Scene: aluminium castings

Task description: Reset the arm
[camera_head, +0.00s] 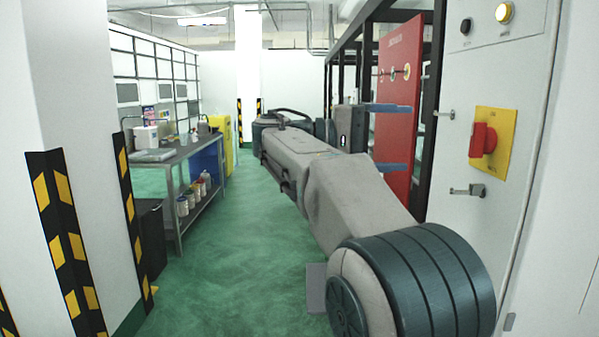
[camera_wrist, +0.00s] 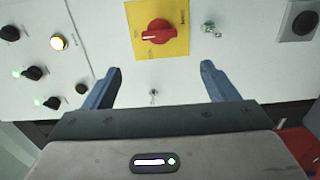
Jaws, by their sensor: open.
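My arm stretches forward from the lower right of the head view, over the green floor. My gripper (camera_head: 393,137) is at its far end, with two blue fingers pointing right, one above the other, in front of the red panel. In the wrist view my gripper (camera_wrist: 158,88) has its fingers wide apart, with nothing between them. Beyond the fingers is a white control panel (camera_wrist: 185,75) with a red rotary switch (camera_wrist: 158,32) on a yellow plate. The fingers appear apart from the switch. The same kind of red switch (camera_head: 482,140) shows at the right of the head view.
A white cabinet (camera_head: 500,235) stands close on the right, with small latches sticking out. A red panel (camera_head: 402,95) is behind my gripper. At left are a striped pillar guard (camera_head: 70,240) and a workbench (camera_head: 170,158) with containers. The green aisle (camera_head: 235,235) between is clear.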

